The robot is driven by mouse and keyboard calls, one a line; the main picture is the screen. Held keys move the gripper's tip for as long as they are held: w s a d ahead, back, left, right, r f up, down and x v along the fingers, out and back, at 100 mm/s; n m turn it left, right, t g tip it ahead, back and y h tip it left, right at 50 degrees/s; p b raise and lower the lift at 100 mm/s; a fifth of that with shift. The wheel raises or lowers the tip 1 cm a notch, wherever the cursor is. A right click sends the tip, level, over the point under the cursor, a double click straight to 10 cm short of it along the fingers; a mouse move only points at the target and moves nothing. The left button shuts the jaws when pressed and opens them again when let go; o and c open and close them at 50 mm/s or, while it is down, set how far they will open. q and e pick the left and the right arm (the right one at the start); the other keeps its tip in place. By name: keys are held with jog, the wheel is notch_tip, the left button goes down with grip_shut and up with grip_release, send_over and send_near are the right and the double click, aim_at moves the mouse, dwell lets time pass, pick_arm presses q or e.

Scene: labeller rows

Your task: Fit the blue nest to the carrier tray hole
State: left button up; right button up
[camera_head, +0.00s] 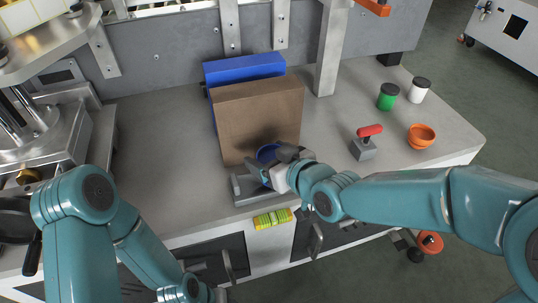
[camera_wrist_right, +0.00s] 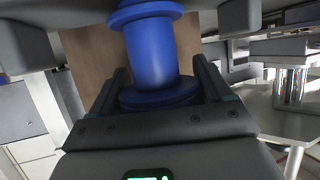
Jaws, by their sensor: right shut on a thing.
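The blue nest (camera_head: 267,152) is a spool-like piece with a wide flange at each end. My right gripper (camera_head: 270,172) is shut on it, in front of the brown board. In the right wrist view the nest (camera_wrist_right: 152,52) sits between the two fingers of my right gripper (camera_wrist_right: 160,88). A low grey metal piece (camera_head: 239,188), seemingly the carrier tray, lies at the bench's front edge under my right gripper. Its hole is hidden, and I cannot tell whether the nest touches it. My left arm reaches down at the lower left, with its fingers out of frame.
A tall brown board (camera_head: 258,112) and a blue bin (camera_head: 245,68) stand just behind the nest. A red-handled grey block (camera_head: 364,148), orange bowls (camera_head: 421,136), a green jar (camera_head: 388,97) and a white jar (camera_head: 419,90) are to the right. The bench left of the board is clear.

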pick_arm(q)
jog(key=shift+f, duration=0.3)
pick_arm(e)
jog(key=shift+f, duration=0.3)
jog(key=o, duration=1)
pick_arm(q)
jog(key=shift+a, duration=0.1)
jog(key=shift+w+a+r+p, duration=0.15)
jog(key=shift+r+p, duration=0.15)
jog(key=shift+r, duration=0.15)
jog(key=shift+w+a+r+p, duration=0.15)
jog(key=shift+r+p, duration=0.1)
jog(key=shift+r, duration=0.15)
pick_arm(e)
jog(key=v, duration=1.6)
jog(key=shift+d+r, duration=0.1)
pick_arm(q)
jog(key=shift+d, duration=0.15)
pick_arm(e)
jog(key=shift+d, duration=0.1)
